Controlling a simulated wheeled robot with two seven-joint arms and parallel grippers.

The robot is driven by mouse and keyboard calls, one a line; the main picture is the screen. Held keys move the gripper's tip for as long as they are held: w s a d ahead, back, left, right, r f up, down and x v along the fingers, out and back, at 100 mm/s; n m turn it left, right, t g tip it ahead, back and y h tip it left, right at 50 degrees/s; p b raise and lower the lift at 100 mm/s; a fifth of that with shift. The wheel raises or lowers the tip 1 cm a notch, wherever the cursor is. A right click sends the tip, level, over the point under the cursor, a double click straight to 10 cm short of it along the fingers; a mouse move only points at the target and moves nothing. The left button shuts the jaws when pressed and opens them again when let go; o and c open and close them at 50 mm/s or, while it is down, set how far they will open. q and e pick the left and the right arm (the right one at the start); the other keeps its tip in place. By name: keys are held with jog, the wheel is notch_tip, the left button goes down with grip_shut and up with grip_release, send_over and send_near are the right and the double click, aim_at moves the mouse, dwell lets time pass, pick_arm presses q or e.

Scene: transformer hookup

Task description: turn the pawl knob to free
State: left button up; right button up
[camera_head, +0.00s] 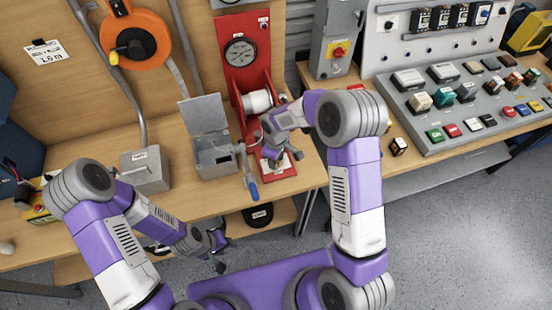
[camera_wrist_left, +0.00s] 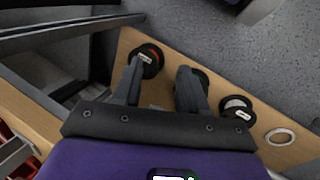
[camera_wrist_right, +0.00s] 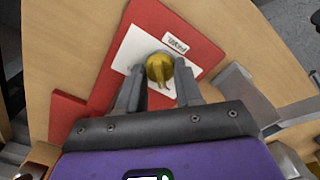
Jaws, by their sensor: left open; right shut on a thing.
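The yellow pawl knob (camera_wrist_right: 159,67) sits on a white plate on the red base (camera_wrist_right: 192,38), beside a label that reads PAWL. In the right wrist view my right gripper (camera_wrist_right: 158,79) has its two fingers on either side of the knob, shut on it. In the head view my right gripper (camera_head: 284,158) reaches down over the red base (camera_head: 276,184) and hides the knob. My left gripper (camera_head: 221,250) is open and empty in front of the bench, low down. The left wrist view shows its spread fingers (camera_wrist_left: 160,85) with nothing between them.
A red winch stand with a gauge (camera_head: 241,54) rises behind the right gripper. A crank with a blue handle (camera_head: 252,188) and an open grey box (camera_head: 214,155) are close on its left. Below the left gripper, a shelf holds several round items (camera_wrist_left: 238,107).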

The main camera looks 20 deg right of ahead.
dwell(0.4)
jog(key=o, duration=1.1)
jog(key=shift+c, duration=0.2)
notch_tip(320, 180, up, 8)
jog(key=shift+f+p, duration=0.15)
jog(key=shift+p, duration=0.35)
jog(key=shift+f, duration=0.1)
